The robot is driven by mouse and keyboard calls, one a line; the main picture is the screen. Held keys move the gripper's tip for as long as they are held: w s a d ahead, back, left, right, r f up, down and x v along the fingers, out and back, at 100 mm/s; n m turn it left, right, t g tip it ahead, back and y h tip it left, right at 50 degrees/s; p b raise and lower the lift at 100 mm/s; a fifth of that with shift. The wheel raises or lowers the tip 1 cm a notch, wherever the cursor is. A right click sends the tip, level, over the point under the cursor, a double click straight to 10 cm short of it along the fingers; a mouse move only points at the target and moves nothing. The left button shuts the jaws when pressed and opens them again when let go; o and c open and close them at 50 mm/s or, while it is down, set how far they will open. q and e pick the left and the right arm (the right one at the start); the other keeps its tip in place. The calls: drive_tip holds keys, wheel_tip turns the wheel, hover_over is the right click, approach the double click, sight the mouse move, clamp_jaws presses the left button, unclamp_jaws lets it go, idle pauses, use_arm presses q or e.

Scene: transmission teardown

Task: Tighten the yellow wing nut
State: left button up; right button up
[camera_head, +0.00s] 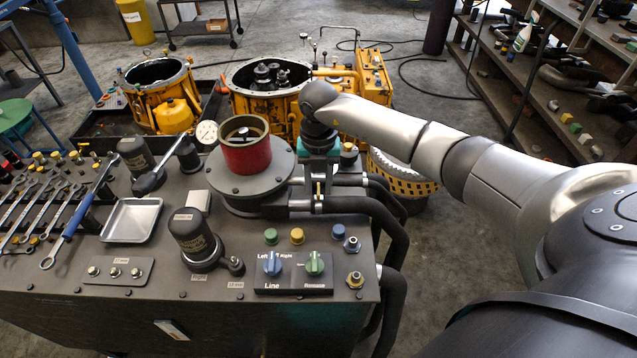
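No yellow wing nut can be made out for certain. My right gripper (318,205) points down just right of the round flange (240,182) that bears a red cylinder (247,153). Its fingers are small and dark against the bench, so their opening and any contact are unclear. My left gripper is out of view.
Black hoses (392,235) run off the bench's right side. A metal tray (131,220), wrenches (40,208) and dark cylinders (195,235) occupy the left and middle. Yellow housings (262,107) stand behind. Shelves (555,110) line the right.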

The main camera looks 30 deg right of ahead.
clamp_jaws()
idle(0.5)
drive_tip(key=shift+r+m, duration=0.1)
drive_tip(key=shift+m, duration=0.2)
drive_tip(key=m+p, duration=0.2)
drive_tip(key=m, duration=0.1)
drive_tip(key=shift+r, duration=0.1)
drive_tip(key=m+p, duration=0.3)
drive_tip(key=m, duration=0.2)
drive_tip(key=shift+m+p, duration=0.3)
drive_tip(key=shift+m, duration=0.1)
drive_tip(key=m+p, duration=0.3)
drive_tip(key=m, duration=0.1)
drive_tip(key=shift+m, duration=0.3)
drive_tip(key=shift+w+m+p, duration=0.1)
drive_tip(key=shift+m+p, duration=1.1)
drive_tip(key=shift+m, duration=0.8)
